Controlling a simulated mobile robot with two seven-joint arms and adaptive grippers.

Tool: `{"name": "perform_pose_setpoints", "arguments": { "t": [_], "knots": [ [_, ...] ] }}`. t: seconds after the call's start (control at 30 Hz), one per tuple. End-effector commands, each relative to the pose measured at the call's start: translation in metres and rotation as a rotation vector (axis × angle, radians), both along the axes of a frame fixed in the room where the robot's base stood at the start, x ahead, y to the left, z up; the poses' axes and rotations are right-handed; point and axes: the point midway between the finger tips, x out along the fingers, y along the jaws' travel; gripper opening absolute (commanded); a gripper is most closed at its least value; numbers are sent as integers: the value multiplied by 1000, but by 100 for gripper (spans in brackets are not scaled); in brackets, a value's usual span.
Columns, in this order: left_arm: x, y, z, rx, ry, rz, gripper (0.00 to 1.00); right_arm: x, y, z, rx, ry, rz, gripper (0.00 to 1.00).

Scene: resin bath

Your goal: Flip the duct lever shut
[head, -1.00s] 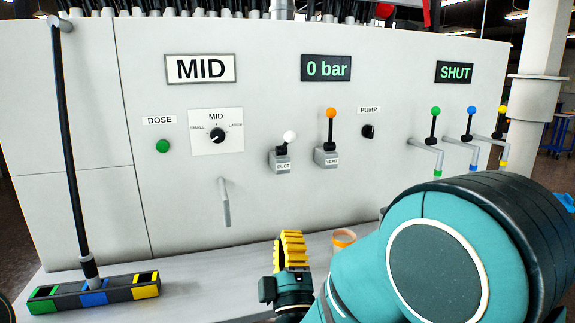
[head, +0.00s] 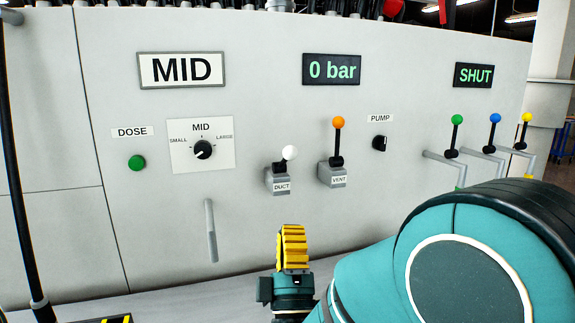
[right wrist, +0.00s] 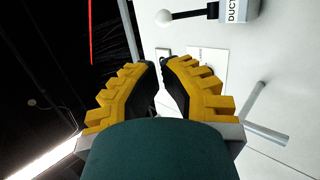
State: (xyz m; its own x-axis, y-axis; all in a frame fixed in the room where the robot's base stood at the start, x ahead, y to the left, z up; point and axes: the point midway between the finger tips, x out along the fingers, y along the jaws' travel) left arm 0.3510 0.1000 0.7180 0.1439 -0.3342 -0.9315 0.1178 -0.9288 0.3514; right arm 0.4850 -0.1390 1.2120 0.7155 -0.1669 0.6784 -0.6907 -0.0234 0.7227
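The duct lever (head: 289,153) has a white ball knob and rises from a grey base (head: 279,180) labelled DUCT on the panel. Its knob also shows in the right wrist view (right wrist: 164,18), at the top, ahead of the fingers. My right gripper (head: 293,228) has yellow ribbed fingers and is below the duct lever, apart from it. In the right wrist view its fingertips (right wrist: 156,62) are drawn together with only a thin gap, and nothing is held. My left gripper is not in view.
An orange-knobbed vent lever (head: 337,123) stands right of the duct lever. A grey spout (head: 211,232) juts from the panel at lower left. Green, blue and yellow levers (head: 495,119) are at the right. A pump knob (head: 380,143) and size dial (head: 203,150) sit on the panel.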

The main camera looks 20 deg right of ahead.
Motion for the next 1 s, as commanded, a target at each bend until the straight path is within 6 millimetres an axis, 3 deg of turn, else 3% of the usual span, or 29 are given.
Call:
{"name": "perform_pose_setpoints", "arguments": {
  "t": [0.17, 0.7, 1.0],
  "knots": [
    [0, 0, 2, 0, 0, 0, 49, 11, -3, 12, 3, -3, -1, 0],
    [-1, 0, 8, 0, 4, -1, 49, 82, -20, 79, 0, -3, -1, 0],
    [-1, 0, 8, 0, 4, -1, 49, 99, -23, 94, 0, -1, 0, 0]
  ]
}}
